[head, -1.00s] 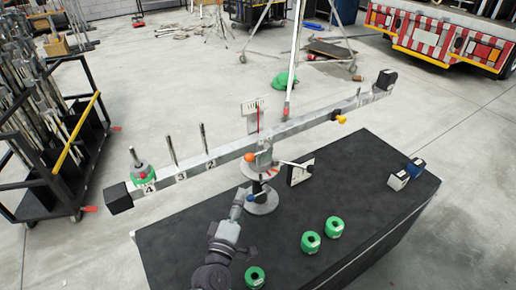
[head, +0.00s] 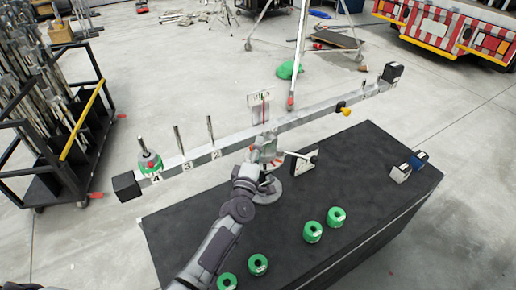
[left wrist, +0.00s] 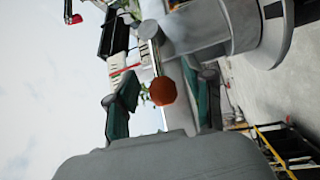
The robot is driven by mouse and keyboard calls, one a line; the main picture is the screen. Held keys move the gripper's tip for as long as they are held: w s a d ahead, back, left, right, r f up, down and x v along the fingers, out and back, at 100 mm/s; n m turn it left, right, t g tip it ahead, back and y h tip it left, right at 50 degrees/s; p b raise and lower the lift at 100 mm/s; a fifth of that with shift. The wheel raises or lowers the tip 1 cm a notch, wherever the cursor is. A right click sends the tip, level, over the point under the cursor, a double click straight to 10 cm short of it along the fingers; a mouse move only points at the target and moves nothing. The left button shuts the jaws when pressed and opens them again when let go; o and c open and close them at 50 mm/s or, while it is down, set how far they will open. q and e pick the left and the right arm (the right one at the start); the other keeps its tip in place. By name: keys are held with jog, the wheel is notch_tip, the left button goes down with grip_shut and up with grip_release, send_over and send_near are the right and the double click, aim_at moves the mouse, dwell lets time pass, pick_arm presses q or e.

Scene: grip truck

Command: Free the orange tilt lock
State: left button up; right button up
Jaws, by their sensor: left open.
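The orange tilt lock is a round orange knob (left wrist: 162,91), seen in the left wrist view between my two open fingers. I cannot tell whether they touch it. In the head view my left gripper (head: 258,160) reaches the middle of the long grey balance beam (head: 310,117), at its pivot, and hides most of the knob. In the left wrist view my left gripper (left wrist: 160,98) has one dark green-padded finger on each side of the knob. The beam slopes up to the right. My right gripper is not in view.
The beam stands on a black table (head: 375,180). A green weight (head: 150,163) sits by label 4. Several green weights lie on the table, one of them (head: 337,217) near the middle. A small blue and white pair of blocks (head: 401,173) is at the right. A tool cart (head: 75,150) stands left.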

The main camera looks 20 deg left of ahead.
pick_arm(q)
jog(key=shift+w, duration=0.1)
jog(key=shift+c, duration=0.7)
grip_shut()
jog(key=f+n+t+b, duration=0.1)
jog(key=n+b, duration=0.1)
jog(key=b, duration=0.5)
jog(key=f+n+t+y+b, duration=0.1)
jog(key=n+t+b, duration=0.1)
jog(key=b, duration=0.5)
jog(key=shift+w+d+f+y+b, duration=0.15)
jog(key=shift+w+d+y+b, duration=0.05)
jog(key=shift+y+b, duration=0.15)
jog(key=shift+o, duration=0.7)
grip_release()
